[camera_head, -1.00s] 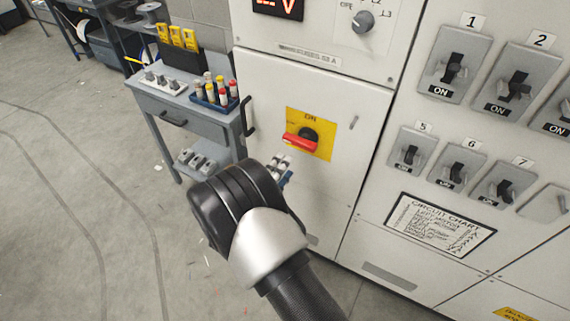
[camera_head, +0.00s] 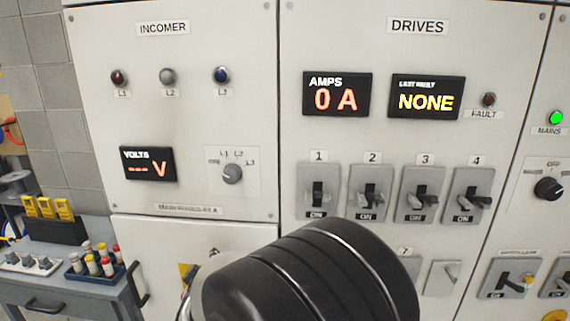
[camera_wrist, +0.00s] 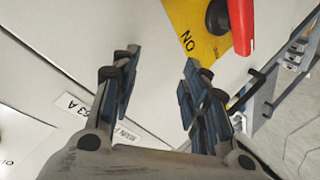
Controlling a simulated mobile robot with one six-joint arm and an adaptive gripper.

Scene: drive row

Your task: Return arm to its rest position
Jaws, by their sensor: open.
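My gripper (camera_wrist: 157,85) is open and empty in the wrist view, with bare cabinet panel between its fingers. The red handle (camera_wrist: 241,22) on its yellow plate (camera_wrist: 188,22) shows at the top of the wrist view, apart from the fingers. In the head view my black arm link fills the bottom middle and hides most of the lower incomer door; only a sliver of the yellow plate (camera_head: 185,272) shows there. The gripper itself is not visible in the head view.
The cabinet has an incomer panel (camera_head: 195,105) with a dark volts display (camera_head: 148,163), and a drives panel with several switches (camera_head: 371,193). The amps display (camera_head: 337,95) reads 0 A. A grey cart (camera_head: 75,293) with fuses stands at lower left, close to the cabinet.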

